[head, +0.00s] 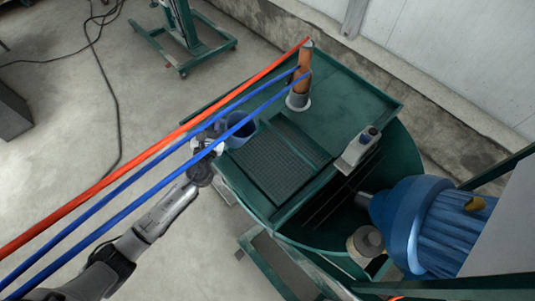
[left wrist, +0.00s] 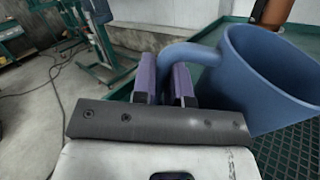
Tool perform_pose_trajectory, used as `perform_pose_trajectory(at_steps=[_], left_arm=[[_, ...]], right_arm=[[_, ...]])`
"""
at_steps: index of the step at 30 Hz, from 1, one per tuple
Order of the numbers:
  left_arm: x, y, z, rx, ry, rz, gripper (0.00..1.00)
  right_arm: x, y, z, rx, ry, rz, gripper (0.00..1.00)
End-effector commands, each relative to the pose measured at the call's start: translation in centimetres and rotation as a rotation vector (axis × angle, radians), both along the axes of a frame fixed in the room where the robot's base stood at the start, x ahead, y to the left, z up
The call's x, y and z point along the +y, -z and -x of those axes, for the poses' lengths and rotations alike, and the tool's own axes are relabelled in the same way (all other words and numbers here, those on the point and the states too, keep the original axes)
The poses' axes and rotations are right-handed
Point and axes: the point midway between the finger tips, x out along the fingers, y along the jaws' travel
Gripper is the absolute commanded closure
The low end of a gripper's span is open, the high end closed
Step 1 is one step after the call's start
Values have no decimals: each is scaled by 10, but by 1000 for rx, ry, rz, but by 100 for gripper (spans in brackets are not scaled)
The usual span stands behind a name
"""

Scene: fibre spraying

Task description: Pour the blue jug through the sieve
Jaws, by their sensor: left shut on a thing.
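The blue jug (head: 241,132) is over the left edge of the green machine, beside the sieve. In the left wrist view the jug (left wrist: 262,82) shows large at the right, its mouth facing up and slightly tilted in the picture. My left gripper (head: 213,146) is shut on the jug's handle, with its purple finger pads (left wrist: 163,84) on either side of the handle. The sieve (head: 270,160) is a dark square mesh set in the green machine top, just right of the jug. The jug's contents cannot be made out. My right gripper is not in view.
Red and blue hoses (head: 150,154) run across the left to an orange-brown upright part (head: 303,72) behind the jug. A grey-white unit (head: 357,149) sits right of the sieve. A large blue motor (head: 410,222) stands at the right, over the open green drum.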

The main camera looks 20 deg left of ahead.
Motion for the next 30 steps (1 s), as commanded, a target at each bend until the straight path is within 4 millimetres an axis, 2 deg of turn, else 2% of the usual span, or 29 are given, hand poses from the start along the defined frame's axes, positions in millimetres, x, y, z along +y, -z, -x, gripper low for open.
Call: perform_pose_trajectory(at_steps=[7,9,15,30], left_arm=[[16,3,-5,57,5,187,100],[18,12,-6,71,7,229,100],[24,23,-7,96,9,314,100],[26,28,-8,106,12,356,100]], right_arm=[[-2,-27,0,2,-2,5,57],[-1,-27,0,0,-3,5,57],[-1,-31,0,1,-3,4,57],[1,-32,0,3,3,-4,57]])
